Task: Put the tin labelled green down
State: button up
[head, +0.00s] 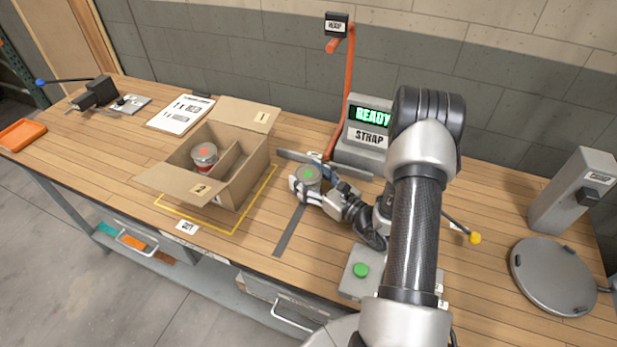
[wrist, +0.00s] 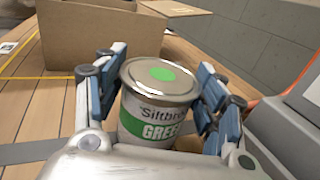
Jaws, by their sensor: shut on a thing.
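The green tin (head: 307,175) is a small metal can with a green dot on its lid. In the wrist view the tin (wrist: 152,115) stands upright between the fingers, its label reading "GREEN" on a green band. My gripper (head: 312,184) is shut on the tin's sides, fingers on both left and right. In the head view it is right of the open cardboard box (head: 236,190), near a dark strip (head: 290,231) on the bench. I cannot tell whether the tin's base touches the bench; its lower part is hidden by the gripper.
The box has a divider and holds a tin with a red dot (head: 204,152) in its left compartment. Yellow tape (head: 262,195) outlines the box's place. The strap machine (head: 365,134) with a "READY" display stands behind my gripper. A green button box (head: 361,270) and round grey plate (head: 552,275) sit to the right.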

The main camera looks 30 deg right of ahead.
jog(key=shift+f, duration=0.2)
jog(key=o, duration=1.3)
jog(key=shift+r, duration=0.1)
